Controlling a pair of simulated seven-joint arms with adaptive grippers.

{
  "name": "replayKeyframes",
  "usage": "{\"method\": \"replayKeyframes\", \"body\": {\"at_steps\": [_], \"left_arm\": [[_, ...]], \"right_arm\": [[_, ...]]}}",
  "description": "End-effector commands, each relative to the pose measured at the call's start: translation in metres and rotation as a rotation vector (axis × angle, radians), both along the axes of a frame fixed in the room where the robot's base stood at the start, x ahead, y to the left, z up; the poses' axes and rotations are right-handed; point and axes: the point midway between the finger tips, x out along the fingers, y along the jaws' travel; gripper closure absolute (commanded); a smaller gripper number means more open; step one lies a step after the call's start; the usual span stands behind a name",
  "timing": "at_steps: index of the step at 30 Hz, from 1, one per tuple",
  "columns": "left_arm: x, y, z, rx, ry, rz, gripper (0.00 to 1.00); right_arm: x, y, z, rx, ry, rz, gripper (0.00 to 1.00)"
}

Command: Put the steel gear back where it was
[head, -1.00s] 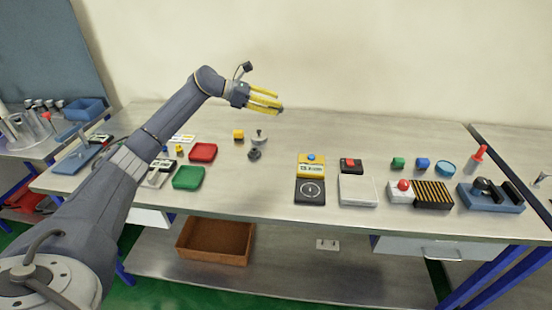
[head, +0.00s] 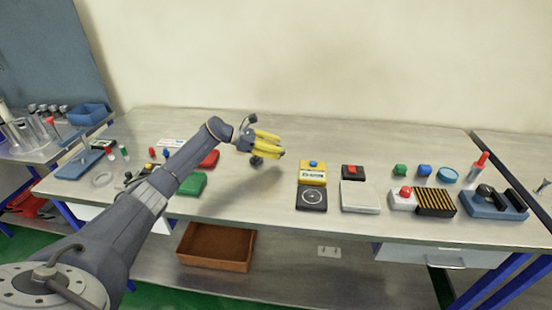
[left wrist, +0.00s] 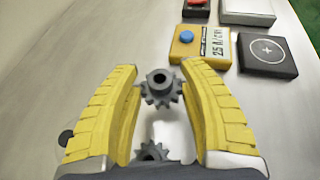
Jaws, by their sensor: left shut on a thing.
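My left gripper (head: 280,147) is low over the table, left of the yellow box, with its yellow fingers pointing right. In the left wrist view the fingers (left wrist: 160,88) are closed around a grey toothed steel gear (left wrist: 158,90) with a hub and a centre hole. A second grey gear (left wrist: 150,152) shows nearer the palm, partly hidden by the gripper body. In the head view a dark gear (head: 256,160) shows just under the gripper; the held gear is not clear there. My right gripper is not in view.
The yellow box with a blue button (head: 313,173) and the dark square pad (head: 311,198) stand to the right. A red tray (head: 209,159) and a green tray (head: 192,184) lie by my forearm. The table between the gripper and yellow box is clear.

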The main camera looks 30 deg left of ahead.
Motion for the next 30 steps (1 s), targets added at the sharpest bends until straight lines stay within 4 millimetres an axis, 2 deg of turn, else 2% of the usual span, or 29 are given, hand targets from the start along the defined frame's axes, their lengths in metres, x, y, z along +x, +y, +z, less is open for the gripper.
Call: {"method": "replayKeyframes", "body": {"at_steps": [5, 9, 15, 29, 30], "left_arm": [[0.000, 0.000, -0.008, -0.001, 0.001, 0.000, 1.00], [0.000, -0.001, -0.026, -0.002, 0.003, 0.002, 1.00], [0.000, 0.000, -0.044, 0.000, 0.000, 0.000, 1.00], [0.000, 0.000, -0.048, 0.000, 0.000, 0.000, 1.00], [0.000, 0.000, -0.050, 0.000, 0.001, 0.000, 0.55]], "right_arm": [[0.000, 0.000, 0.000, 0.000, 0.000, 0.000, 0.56], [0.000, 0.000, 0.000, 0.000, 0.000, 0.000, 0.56], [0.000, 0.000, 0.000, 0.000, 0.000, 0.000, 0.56], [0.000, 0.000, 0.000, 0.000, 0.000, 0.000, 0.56], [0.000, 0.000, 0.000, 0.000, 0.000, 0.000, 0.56]]}}
